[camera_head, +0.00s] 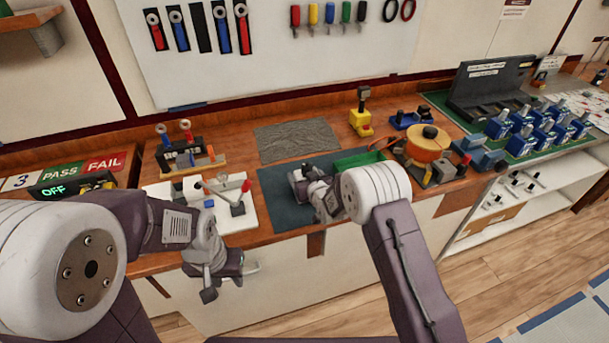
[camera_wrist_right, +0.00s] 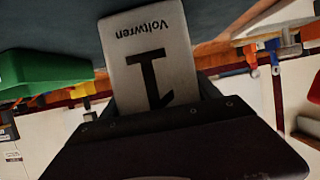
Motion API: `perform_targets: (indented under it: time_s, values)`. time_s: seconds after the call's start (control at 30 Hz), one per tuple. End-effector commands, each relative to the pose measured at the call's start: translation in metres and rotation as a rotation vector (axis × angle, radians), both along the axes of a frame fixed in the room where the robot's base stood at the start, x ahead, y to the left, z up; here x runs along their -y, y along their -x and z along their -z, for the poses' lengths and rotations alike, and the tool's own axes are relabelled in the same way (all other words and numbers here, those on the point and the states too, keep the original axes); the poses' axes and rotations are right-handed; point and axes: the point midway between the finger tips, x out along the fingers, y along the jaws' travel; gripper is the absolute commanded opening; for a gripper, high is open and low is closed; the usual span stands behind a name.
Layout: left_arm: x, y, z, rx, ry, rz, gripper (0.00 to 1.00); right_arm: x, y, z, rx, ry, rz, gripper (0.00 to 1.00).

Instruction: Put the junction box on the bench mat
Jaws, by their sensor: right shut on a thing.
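The junction box (camera_wrist_right: 158,62) is a light grey box marked "Voltwren" and "1" in the right wrist view. My right gripper (camera_head: 308,184) is shut on it over the dark blue-grey bench mat (camera_head: 283,214). The mat also shows as the dark surface behind the box in the right wrist view (camera_wrist_right: 60,22). I cannot tell whether the box touches the mat. In the head view the gripper and arm mostly hide the box. My left gripper (camera_head: 225,287) hangs in front of the bench edge, its fingers apart, with nothing seen between them.
A green tray (camera_head: 358,159) lies at the mat's right, beside an orange round thing (camera_head: 427,142). A white board with small parts (camera_head: 258,219) is on the left. A grey rough sheet (camera_head: 298,138) lies behind the mat. Several blue units (camera_head: 522,118) stand far right.

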Motion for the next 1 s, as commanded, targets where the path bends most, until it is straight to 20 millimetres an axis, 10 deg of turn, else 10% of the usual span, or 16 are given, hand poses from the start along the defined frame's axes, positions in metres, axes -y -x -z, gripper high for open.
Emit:
perform_targets:
  time_s: [0.2, 0.23, 0.3, 0.67, 1.0]
  values:
    - [0.000, 0.000, 0.006, 0.000, 0.000, 0.000, 0.36, 0.000, 0.000, 0.004, 0.003, -0.001, 0.000, 0.05]
    - [0.000, 0.000, 0.004, 0.000, 0.000, 0.000, 0.36, 0.000, 0.000, 0.004, -0.001, 0.000, 0.000, 0.79]
    - [0.000, 0.000, 0.004, 0.000, 0.000, 0.000, 0.36, 0.000, 0.000, 0.003, -0.001, 0.000, 0.000, 0.93]
    - [0.000, 0.000, -0.004, 0.000, 0.000, 0.000, 0.36, 0.000, 0.000, -0.004, 0.000, 0.000, 0.000, 0.93]
    - [0.000, 0.000, 0.007, 0.000, 0.000, 0.000, 0.36, 0.018, 0.057, -0.024, 0.000, 0.000, 0.000, 0.93]
